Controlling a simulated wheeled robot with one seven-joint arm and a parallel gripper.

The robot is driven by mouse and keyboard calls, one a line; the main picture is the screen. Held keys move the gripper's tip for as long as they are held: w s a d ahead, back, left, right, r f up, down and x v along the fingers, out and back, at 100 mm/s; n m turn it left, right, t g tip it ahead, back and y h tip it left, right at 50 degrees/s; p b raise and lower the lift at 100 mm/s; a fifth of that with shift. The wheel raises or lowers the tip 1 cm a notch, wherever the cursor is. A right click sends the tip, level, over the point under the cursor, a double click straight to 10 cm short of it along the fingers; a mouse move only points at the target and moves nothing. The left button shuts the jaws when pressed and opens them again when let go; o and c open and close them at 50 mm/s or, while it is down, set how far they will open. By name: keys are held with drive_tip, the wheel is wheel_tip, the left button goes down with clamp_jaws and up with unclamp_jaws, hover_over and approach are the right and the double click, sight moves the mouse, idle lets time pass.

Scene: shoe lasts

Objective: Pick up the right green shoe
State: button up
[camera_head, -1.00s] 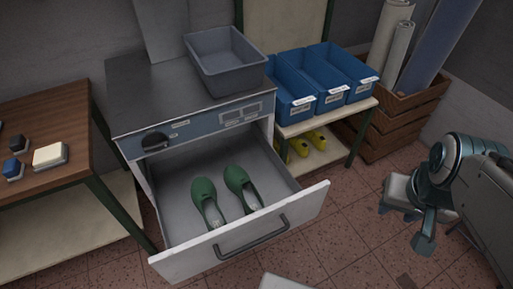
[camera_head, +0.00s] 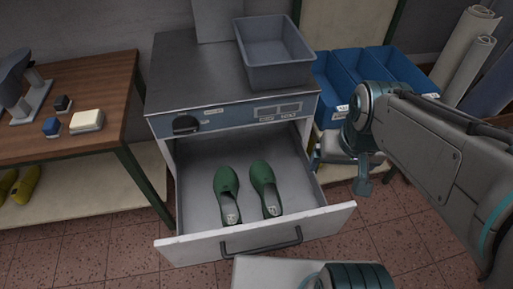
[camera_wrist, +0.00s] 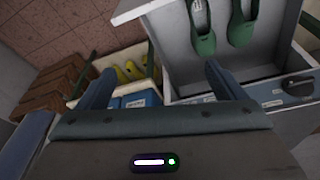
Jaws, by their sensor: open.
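Two green shoes lie side by side in the open drawer (camera_head: 196,222) with their toes toward the cabinet. The right green shoe (camera_head: 263,183) is nearer the bins; the left green shoe (camera_head: 227,185) is beside it. In the wrist view the right shoe (camera_wrist: 202,32) appears on the left and the other shoe (camera_wrist: 240,28) on the right, both cut by the top edge. My gripper (camera_wrist: 160,68) is open and empty, its fingers spread apart. It is off to the bins' side of the shoes, touching neither.
A grey bin (camera_head: 277,62) stands on the metal cabinet (camera_head: 190,75). Blue bins (camera_head: 399,68) are behind my arm, with yellow shoes (camera_wrist: 130,70) below them. A wooden table (camera_head: 100,72) stands at left. The drawer front (camera_head: 325,226) and walls surround the shoes.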

drive_tip(key=w+a+f+n+g+b, duration=0.1)
drive_tip(key=w+a+f, duration=0.1)
drive_tip(key=w+f, duration=0.25)
drive_tip(key=w+a+f+b, duration=0.1)
drive_tip(key=w+a+f, duration=0.2)
drive_tip(key=f, duration=0.3)
drive_tip(key=n+g+b, duration=0.2)
drive_tip(key=b, duration=0.1)
hover_over(271, 202)
drive_tip(key=f, duration=2.4)
drive_tip(key=shift+s+d, duration=0.1)
drive_tip(key=shift+s, duration=0.15)
drive_tip(key=shift+w+f, duration=0.2)
drive_tip(key=shift+f, duration=2.45)
drive_tip(key=c, duration=1.3)
